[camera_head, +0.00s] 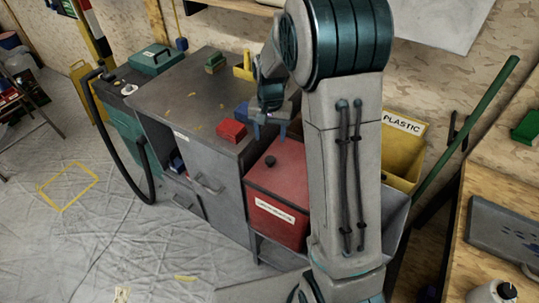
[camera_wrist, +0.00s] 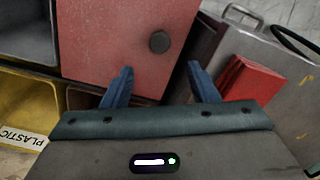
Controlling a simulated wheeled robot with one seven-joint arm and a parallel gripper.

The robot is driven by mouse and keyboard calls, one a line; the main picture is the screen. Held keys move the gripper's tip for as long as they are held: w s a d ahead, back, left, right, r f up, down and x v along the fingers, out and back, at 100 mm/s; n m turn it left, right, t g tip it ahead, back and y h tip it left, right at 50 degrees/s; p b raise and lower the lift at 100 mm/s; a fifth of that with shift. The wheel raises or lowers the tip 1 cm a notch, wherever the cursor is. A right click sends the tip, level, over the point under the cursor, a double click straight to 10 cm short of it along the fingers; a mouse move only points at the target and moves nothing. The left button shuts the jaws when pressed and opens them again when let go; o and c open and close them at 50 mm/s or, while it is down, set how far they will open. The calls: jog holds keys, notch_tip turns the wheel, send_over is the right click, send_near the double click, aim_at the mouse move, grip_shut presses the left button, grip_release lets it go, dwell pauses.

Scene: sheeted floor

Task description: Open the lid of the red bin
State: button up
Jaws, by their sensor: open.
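The red bin (camera_head: 273,217) stands right of the grey cabinet in the head view, with a white label on its front. Its red lid (camera_head: 283,172) is closed and has a round dark knob (camera_head: 270,160) on top. In the wrist view the lid (camera_wrist: 105,40) fills the upper middle, with the knob (camera_wrist: 159,42) right of its centre. My gripper (camera_wrist: 160,82) is open and empty, its two blue fingers apart. The knob shows beyond the fingertips and between their lines, apart from them. In the head view my gripper (camera_head: 270,128) is above the bin's back side, partly hidden by my arm.
A yellow bin labelled PLASTIC (camera_head: 402,150) is behind my arm. A green pole (camera_head: 465,130) leans at right. Floor at left is open.

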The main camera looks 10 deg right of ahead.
aim_at(270, 159)
notch_tip(270, 159, down, 10)
jog(key=shift+f+p, duration=0.15)
jog(key=shift+p, duration=0.3)
